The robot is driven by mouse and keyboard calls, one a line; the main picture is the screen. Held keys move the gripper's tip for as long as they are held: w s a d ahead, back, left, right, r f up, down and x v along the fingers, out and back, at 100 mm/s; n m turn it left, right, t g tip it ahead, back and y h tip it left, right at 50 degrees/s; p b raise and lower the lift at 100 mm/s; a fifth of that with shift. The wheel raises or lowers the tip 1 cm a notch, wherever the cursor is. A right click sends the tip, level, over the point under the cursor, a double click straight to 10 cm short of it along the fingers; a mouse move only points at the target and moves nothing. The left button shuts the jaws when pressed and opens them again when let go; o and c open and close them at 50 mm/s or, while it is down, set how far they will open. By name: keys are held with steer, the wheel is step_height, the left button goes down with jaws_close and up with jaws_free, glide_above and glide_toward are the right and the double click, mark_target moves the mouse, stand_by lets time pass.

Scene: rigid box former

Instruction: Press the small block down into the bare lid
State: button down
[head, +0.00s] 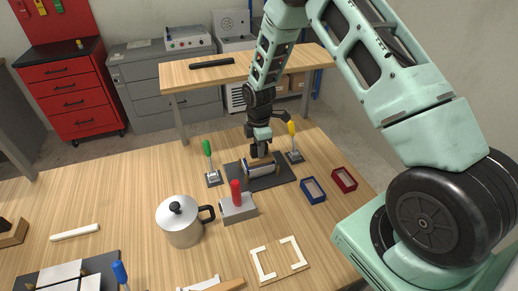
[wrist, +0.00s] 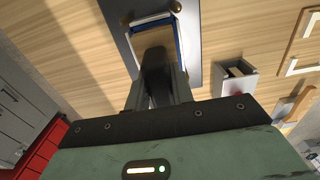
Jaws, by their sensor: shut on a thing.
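My gripper (head: 258,151) points down over the dark plate (head: 285,180) on the wooden table. It is shut on a small tan block (head: 262,161), whose lower part is hard to make out. Under and around the block is a pale, blue-edged lid-like piece (head: 274,171) on the plate. In the wrist view the same piece (wrist: 178,35) shows its blue edges just beyond the fingers of my gripper (wrist: 156,80). The fingers hide much of the block and its contact with the lid, so I cannot tell how deep it sits.
A green-handled clamp (head: 207,150) and a yellow-handled clamp (head: 292,132) flank the plate. Blue (head: 313,198) and red (head: 344,187) trays lie right. A red-handled grey block (head: 238,209), a metal pot (head: 183,228) and a pale frame (head: 258,266) stand nearer.

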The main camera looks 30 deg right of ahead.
steer(key=shift+w+r+p, duration=0.1)
steer(key=shift+r+p, duration=1.4)
steer(key=shift+r, duration=1.1)
